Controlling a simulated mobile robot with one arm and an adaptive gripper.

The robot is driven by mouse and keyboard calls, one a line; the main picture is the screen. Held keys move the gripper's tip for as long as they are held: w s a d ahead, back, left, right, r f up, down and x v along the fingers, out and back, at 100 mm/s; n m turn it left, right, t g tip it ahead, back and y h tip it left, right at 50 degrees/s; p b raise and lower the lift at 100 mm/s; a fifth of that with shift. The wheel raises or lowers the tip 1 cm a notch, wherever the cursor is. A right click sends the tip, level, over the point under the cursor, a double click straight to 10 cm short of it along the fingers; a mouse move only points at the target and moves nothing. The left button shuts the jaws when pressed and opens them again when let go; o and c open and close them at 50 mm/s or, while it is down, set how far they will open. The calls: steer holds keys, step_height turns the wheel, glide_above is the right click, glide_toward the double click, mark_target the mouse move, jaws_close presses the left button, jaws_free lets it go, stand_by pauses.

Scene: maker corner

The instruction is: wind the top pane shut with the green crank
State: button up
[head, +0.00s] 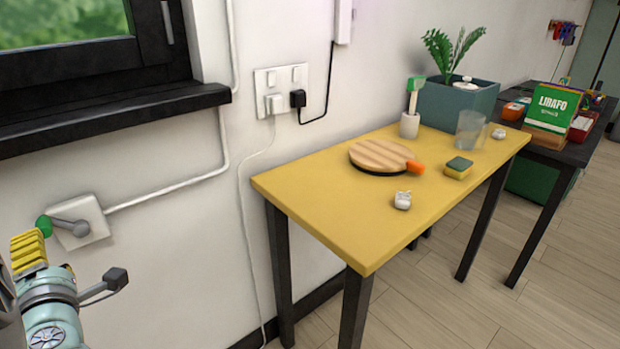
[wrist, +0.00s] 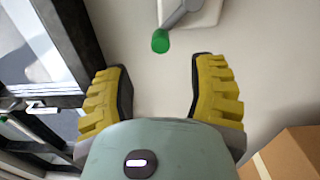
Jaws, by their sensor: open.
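The green crank knob (head: 43,226) sits at the end of a grey crank arm (head: 70,228) on a white wall box (head: 92,222), below the window at the left in the head view. In the wrist view the green knob (wrist: 161,41) shows at top centre, beyond the fingertips and between their lines. My gripper (wrist: 160,80) is open and empty, its yellow ribbed fingers apart, not touching the crank. In the head view my gripper (head: 28,250) is at the left edge, close to the knob. The window pane (head: 60,20) shows only in its lower part; the top pane cannot be made out.
A black sill (head: 110,115) juts out above the crank. A white conduit (head: 165,192) runs from the box along the wall. A yellow table (head: 330,215) with several small items stands to the right. A cardboard box (wrist: 292,155) shows at lower right in the wrist view.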

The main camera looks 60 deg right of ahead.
steer(key=shift+v, duration=0.85)
steer(key=shift+d, duration=0.1)
